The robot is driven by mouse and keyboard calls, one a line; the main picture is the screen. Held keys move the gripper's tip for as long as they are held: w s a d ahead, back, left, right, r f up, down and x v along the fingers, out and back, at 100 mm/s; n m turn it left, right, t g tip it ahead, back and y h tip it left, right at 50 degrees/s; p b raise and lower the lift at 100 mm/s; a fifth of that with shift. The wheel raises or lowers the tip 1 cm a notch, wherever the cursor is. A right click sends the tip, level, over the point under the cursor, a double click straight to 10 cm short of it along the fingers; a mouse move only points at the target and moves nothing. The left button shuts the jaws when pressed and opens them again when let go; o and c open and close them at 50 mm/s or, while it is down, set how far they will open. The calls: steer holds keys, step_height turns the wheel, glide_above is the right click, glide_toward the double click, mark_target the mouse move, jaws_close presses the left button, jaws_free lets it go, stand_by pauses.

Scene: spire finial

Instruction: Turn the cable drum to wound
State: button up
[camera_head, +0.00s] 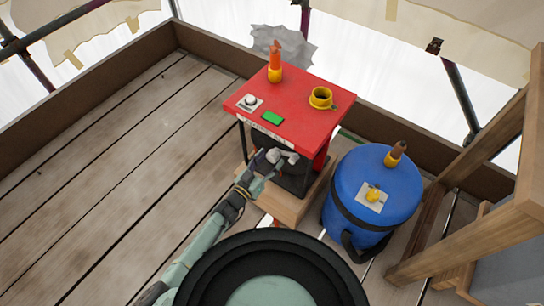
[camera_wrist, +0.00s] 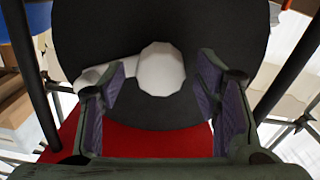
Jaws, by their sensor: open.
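The cable drum shows in the wrist view as a large black disc (camera_wrist: 90,30) with a round white knob (camera_wrist: 162,68) and a white crank arm (camera_wrist: 100,73) reaching left from it. In the head view the white crank (camera_head: 290,160) sits at the front of the red unit (camera_head: 300,105), and most of the drum is hidden in shadow below its top. My gripper (camera_wrist: 165,82) is open, one finger on each side of the knob in the wrist view; I see no finger touching it. My gripper also shows in the head view (camera_head: 264,166), low before the unit.
On the red top are an orange-handled tool (camera_head: 275,62), a yellow ring-shaped cup (camera_head: 321,98), a grey knob (camera_head: 250,100) and a green button (camera_head: 273,118). A blue barrel (camera_head: 375,195) stands close on the right. Plank floor (camera_head: 110,170) is clear on the left.

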steer(key=shift+x, duration=0.9)
jaws_close()
